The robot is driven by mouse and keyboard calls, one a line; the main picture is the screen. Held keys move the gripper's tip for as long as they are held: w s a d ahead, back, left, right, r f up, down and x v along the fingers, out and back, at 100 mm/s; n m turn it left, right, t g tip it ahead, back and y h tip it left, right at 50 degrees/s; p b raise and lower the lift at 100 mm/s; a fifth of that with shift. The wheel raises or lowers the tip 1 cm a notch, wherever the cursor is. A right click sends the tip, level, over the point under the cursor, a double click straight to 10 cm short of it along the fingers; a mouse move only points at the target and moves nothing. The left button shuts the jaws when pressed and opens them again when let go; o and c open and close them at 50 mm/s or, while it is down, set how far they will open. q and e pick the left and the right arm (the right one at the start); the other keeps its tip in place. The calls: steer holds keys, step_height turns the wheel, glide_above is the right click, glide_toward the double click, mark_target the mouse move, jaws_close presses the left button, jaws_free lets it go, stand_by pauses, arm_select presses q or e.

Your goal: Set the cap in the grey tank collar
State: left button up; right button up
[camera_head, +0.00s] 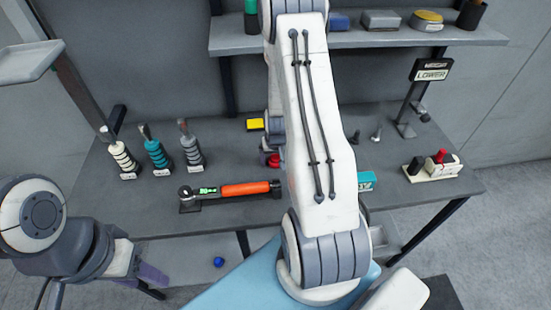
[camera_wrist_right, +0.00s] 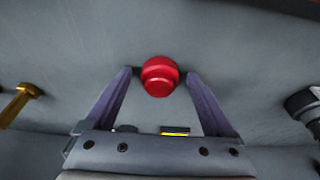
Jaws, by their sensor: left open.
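A red, round-topped piece (camera_wrist_right: 160,76) is between the purple fingers of my right gripper (camera_wrist_right: 159,73) in the right wrist view. A gap shows on each side of it, so the right gripper is open around or above it; I cannot tell the depth. A red piece (camera_head: 270,160) also shows in the head view on the bench, beside my right arm. That arm hides the right gripper there. I cannot tell whether this red piece is the cap, and I cannot make out the grey tank collar. My left gripper (camera_head: 151,275) is open and empty, low at the left, off the bench.
Several handled tools (camera_head: 156,154) stand at the bench's left. An orange-handled tool (camera_head: 245,189) lies along its front. A yellow-topped block (camera_head: 255,124) is behind the red piece. A white block with a red knob (camera_head: 433,166) and a LOWER sign (camera_head: 432,71) are at right.

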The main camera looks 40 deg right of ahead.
steer(key=shift+r, duration=0.45)
steer(key=p+v, duration=0.6)
steer(key=v, duration=0.5)
steer(key=shift+r, duration=0.2)
